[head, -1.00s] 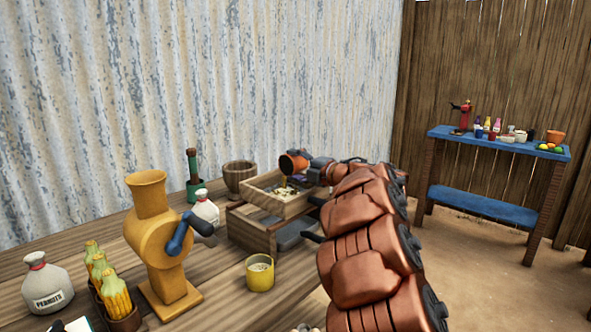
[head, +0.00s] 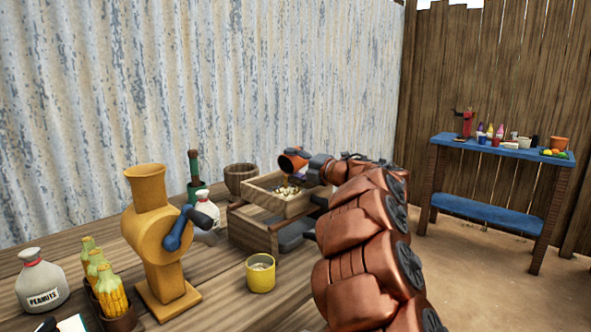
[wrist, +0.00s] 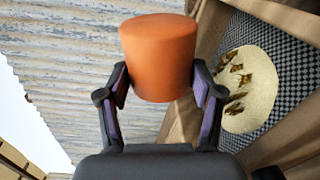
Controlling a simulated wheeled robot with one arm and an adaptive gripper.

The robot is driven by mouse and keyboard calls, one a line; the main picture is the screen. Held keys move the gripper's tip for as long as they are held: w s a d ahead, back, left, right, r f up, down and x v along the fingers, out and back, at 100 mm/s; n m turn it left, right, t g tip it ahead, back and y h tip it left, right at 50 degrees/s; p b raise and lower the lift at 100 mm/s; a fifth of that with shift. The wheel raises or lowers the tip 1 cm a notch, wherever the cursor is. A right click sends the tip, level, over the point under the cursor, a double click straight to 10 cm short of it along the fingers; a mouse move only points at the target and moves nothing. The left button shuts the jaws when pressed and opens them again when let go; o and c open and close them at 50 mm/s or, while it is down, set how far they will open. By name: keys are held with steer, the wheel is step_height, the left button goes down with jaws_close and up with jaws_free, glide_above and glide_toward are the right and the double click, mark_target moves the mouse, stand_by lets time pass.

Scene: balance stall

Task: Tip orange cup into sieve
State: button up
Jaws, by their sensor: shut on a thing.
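The orange cup (head: 292,160) is held over the wooden sieve (head: 268,198), tilted far over with its mouth to the left in the head view. My gripper (head: 312,168) is shut on it. In the wrist view the cup (wrist: 158,58) sits between the two fingers of my gripper (wrist: 158,90), and its inside is hidden. The sieve's checked mesh (wrist: 293,82) shows at the right of the wrist view. A pale round heap (wrist: 250,92) with brown bits lies on it. The sieve rests on a wooden frame (head: 250,232).
A yellow grinder (head: 155,235) with a blue crank and a yellow cup (head: 260,274) stand nearer on the table. A wooden bowl (head: 240,178), a green-based tool (head: 194,170) and a white sack (head: 206,212) stand close left of the sieve. A corrugated wall runs behind.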

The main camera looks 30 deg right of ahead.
steer(key=shift+s+a+r+n+b, duration=0.15)
steer(key=shift+a+n+b, duration=0.4)
steer(key=shift+n+b, duration=0.95)
steer(key=shift+a+r+m, duration=0.1)
steer(key=shift+r+m, duration=0.05)
steer(key=shift+m, duration=0.15)
stand_by(0.7)
steer(key=shift+r+p, duration=0.2)
steer(key=shift+p, duration=1.6)
steer(key=shift+f+p, duration=0.2)
steer(key=shift+p, duration=0.7)
